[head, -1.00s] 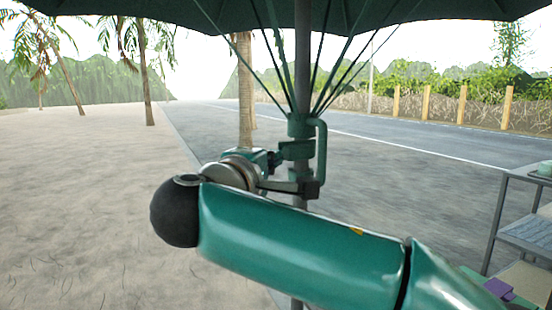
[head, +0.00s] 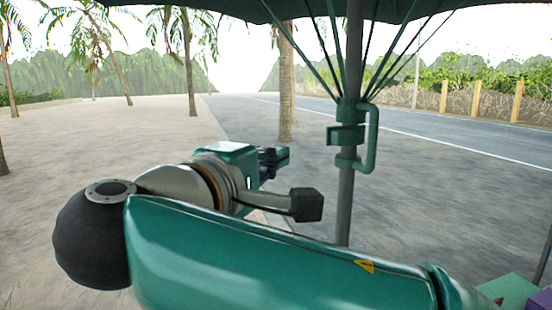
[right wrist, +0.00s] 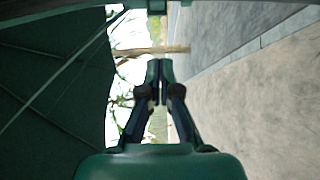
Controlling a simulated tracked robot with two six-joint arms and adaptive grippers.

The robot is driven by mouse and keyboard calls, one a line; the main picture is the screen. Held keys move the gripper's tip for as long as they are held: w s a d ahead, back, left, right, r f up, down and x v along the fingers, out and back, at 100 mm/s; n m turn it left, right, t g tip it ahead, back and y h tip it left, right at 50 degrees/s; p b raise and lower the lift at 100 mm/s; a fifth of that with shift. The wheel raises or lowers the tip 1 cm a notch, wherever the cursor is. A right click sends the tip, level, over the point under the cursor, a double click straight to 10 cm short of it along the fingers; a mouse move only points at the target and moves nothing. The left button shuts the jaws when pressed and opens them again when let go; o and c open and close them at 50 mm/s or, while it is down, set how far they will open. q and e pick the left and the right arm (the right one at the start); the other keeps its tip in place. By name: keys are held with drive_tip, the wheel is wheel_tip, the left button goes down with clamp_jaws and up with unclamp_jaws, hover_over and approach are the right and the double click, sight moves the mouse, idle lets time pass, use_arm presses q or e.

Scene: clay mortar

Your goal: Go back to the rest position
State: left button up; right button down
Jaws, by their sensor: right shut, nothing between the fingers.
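My right gripper (head: 274,160) is at the middle of the head view, beyond the raised green arm that comes in from the lower right. It is small there and partly hidden by the wrist. In the right wrist view its two fingers (right wrist: 160,72) meet at the tips, shut with nothing between them. The gripper is in the air, left of the parasol pole (head: 346,190) in the head view. My left gripper does not show.
The green parasol canopy (head: 300,8) spreads overhead. Its pole carries a green crank handle (head: 370,140) close to the right arm. Purple and green things (head: 512,290) lie at the lower right. Sand (head: 60,150) and palms are at left, a road (head: 450,140) at right.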

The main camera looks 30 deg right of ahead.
drive_tip(key=w+a+f+n+y, duration=0.2)
drive_tip(key=w+f+n+y, duration=0.15)
drive_tip(key=f, duration=0.65)
drive_tip(key=w+a+f+n+g+y, duration=0.15)
drive_tip(key=w+f, duration=0.35)
drive_tip(key=f, duration=0.6)
drive_tip(key=w+a+f+n+y, duration=0.3)
drive_tip(key=w+f, duration=0.1)
drive_tip(key=f, duration=0.6)
drive_tip(key=s+a+f+g+y, duration=0.1)
drive_tip(key=s+f+g+y, duration=0.1)
drive_tip(key=f, duration=0.7)
drive_tip(key=s+a+f+g+y, duration=0.1)
drive_tip(key=s+f+g+y, duration=0.15)
drive_tip(key=f, duration=0.75)
drive_tip(key=s+a+f+m+g+y, duration=0.1)
drive_tip(key=s+f+m+g+y, duration=0.2)
drive_tip(key=s+f+m, duration=1.3)
drive_tip(key=s+f+y, duration=0.3)
drive_tip(key=s+f, duration=0.2)
drive_tip(key=f, duration=0.3)
drive_tip(key=shift+s+f+m+y, duration=0.3)
drive_tip(key=shift+y, duration=0.05)
